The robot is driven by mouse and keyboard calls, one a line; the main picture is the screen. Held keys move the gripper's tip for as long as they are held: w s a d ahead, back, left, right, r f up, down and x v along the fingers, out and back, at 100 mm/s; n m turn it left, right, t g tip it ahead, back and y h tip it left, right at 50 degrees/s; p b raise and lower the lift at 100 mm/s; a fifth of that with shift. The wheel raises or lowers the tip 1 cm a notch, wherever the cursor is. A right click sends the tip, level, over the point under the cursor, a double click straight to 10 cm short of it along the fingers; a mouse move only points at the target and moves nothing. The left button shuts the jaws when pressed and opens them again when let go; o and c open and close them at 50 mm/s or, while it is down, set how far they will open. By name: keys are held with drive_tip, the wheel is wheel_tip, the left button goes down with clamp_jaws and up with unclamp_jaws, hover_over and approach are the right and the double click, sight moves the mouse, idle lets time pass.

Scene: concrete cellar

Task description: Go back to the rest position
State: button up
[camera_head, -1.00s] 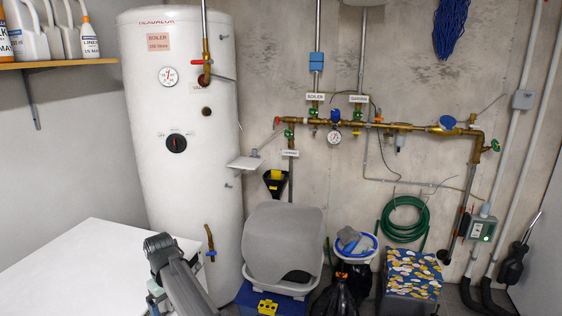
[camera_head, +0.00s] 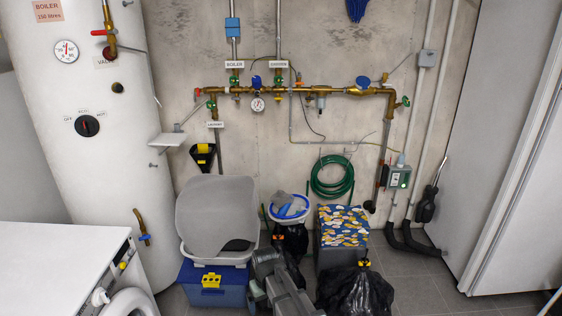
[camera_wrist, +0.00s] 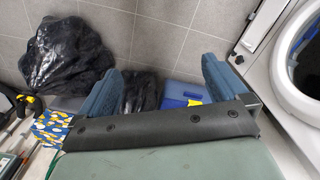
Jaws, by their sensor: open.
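My gripper (camera_wrist: 162,66) shows in the wrist view, its two blue fingers spread apart with nothing between them. Past the fingertips are grey floor tiles, a black bag and a blue toolbox with a yellow latch (camera_wrist: 186,98). In the head view my grey arm reaches in from the bottom, near the middle, in front of the blue toolbox (camera_head: 215,296) and the black bags. The fingers cannot be made out there. No rest position is marked in either view.
A white front-loading washing machine (camera_head: 60,270) stands at lower left, beside the boiler (camera_head: 85,165). A black bag (camera_head: 355,292) and a patterned box (camera_head: 342,226) stand right of my arm. A tall white cabinet (camera_head: 500,130) is at far right. Floor tiles (camera_head: 425,290) between are clear.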

drive_tip(key=s+d+f+m, duration=0.3)
drive_tip(key=s+d, duration=0.1)
drive_tip(key=d, duration=0.7)
drive_tip(key=s+d+f+m, duration=0.2)
drive_tip(key=s+d+f, duration=0.15)
drive_tip(key=d, duration=0.75)
drive_tip(key=s+f+g, duration=0.3)
drive_tip(key=s+f, duration=0.7)
drive_tip(key=s, duration=0.5)
drive_tip(key=s+f+g, duration=0.3)
drive_tip(key=s+f, duration=0.7)
drive_tip(key=s, duration=0.4)
drive_tip(key=shift+s+g, duration=0.3)
drive_tip(key=shift+s, duration=0.05)
drive_tip(key=shift+a, duration=0.1)
